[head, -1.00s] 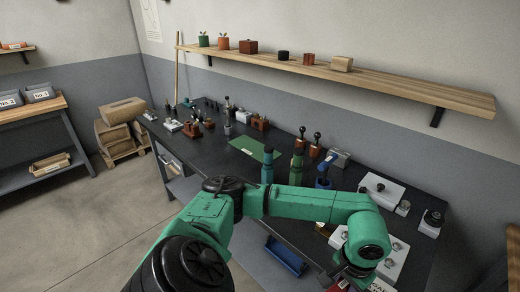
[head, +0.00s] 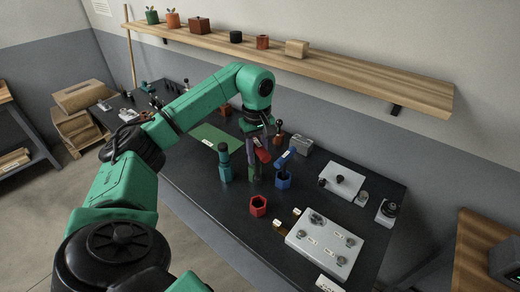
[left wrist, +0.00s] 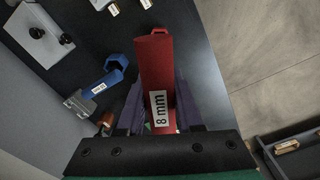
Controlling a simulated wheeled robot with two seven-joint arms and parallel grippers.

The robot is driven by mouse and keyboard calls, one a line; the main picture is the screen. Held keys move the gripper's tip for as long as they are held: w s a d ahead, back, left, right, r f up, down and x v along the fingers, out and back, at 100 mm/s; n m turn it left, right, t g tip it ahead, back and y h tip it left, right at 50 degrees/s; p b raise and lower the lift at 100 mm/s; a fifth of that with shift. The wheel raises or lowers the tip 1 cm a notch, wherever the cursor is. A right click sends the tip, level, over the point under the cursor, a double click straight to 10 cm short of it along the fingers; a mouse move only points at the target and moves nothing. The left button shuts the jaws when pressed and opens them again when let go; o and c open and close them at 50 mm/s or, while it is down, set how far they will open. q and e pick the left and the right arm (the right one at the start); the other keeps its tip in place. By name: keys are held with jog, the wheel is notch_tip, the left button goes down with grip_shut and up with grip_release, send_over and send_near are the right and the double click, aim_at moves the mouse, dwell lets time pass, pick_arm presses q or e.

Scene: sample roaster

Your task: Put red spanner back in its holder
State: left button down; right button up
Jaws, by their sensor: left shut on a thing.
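The red spanner (head: 262,155) is held in my left gripper (head: 257,150) above the bench. The left wrist view shows its red handle (left wrist: 155,75) with an "8 mm" label between two purple fingers. An empty red hexagonal holder (head: 258,206) stands on the bench, nearer than the gripper in the head view. In the left wrist view its rim (left wrist: 160,31) shows just past the spanner's far end, partly hidden. The spanner is apart from the bench. My right gripper is not in view.
A white plate with knobs (head: 325,246) lies right of the red holder. Bare dark bench lies left of the holder.

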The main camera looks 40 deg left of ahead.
aim_at(258, 178)
pick_arm(q)
jog(key=shift+s, duration=0.15)
jog(key=f+b, duration=0.1)
jog(key=f, duration=0.1)
jog(key=f+b, duration=0.2)
jog(key=f, duration=0.1)
jog(key=shift+w+f, duration=0.3)
jog(key=shift+f+b, duration=0.25)
jog(key=shift+b, duration=0.05)
jog(key=shift+s, duration=0.1)
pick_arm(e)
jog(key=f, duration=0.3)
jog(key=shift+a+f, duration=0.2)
pick_arm(q)
jog(key=shift+d, duration=0.1)
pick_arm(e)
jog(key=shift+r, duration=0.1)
pick_arm(q)
jog(key=shift+f, duration=0.1)
